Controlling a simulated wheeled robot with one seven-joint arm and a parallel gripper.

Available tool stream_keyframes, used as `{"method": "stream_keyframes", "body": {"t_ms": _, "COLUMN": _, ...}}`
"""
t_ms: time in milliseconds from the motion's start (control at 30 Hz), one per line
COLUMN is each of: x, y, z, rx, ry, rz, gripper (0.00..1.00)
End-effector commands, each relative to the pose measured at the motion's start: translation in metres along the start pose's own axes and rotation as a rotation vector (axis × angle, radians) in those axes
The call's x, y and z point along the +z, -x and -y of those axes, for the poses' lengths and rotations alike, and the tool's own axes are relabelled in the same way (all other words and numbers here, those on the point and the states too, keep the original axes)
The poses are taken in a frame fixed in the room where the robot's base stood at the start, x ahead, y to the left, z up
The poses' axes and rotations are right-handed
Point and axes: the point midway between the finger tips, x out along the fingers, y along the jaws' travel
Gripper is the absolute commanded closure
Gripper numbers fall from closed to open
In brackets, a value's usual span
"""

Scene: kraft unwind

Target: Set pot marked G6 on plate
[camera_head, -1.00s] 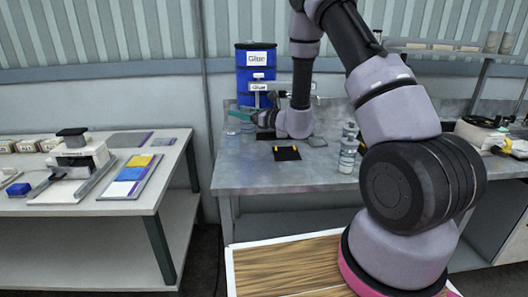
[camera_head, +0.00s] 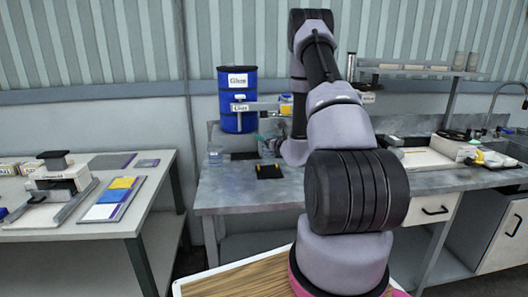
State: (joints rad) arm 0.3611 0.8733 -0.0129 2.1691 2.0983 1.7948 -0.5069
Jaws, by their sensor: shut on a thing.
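My gripper (camera_head: 264,138) is over the back of the metal bench, with its teal finger showing. It is shut on a pale, clear-looking pot (camera_head: 267,149), partly hidden by my gripper and arm. The pot looks upright; I cannot tell if it touches the bench. A similar pale pot (camera_head: 215,155) stands at the bench's left back corner. No G6 mark is readable on either. A flat dark plate (camera_head: 242,156) lies between them, left of my gripper. A black pad (camera_head: 268,172) with yellow pieces lies in front; I cannot tell which is the task's plate.
A white table (camera_head: 75,229) with a press and colour cards is at left. The bench front left of the pad is clear.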

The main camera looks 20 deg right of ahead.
Motion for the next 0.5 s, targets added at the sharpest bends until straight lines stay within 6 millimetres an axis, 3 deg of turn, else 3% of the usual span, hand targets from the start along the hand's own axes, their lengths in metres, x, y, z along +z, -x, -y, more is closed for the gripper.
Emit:
{"method": "stream_keyframes", "body": {"t_ms": 300, "x": -0.040, "y": 0.000, "z": 0.000, "rx": 0.001, "ry": -0.002, "rz": -0.001, "gripper": 1.00}}
{"method": "stream_keyframes", "body": {"t_ms": 500, "x": -0.047, "y": 0.000, "z": 0.000, "rx": 0.001, "ry": 0.001, "rz": 0.002, "gripper": 1.00}}
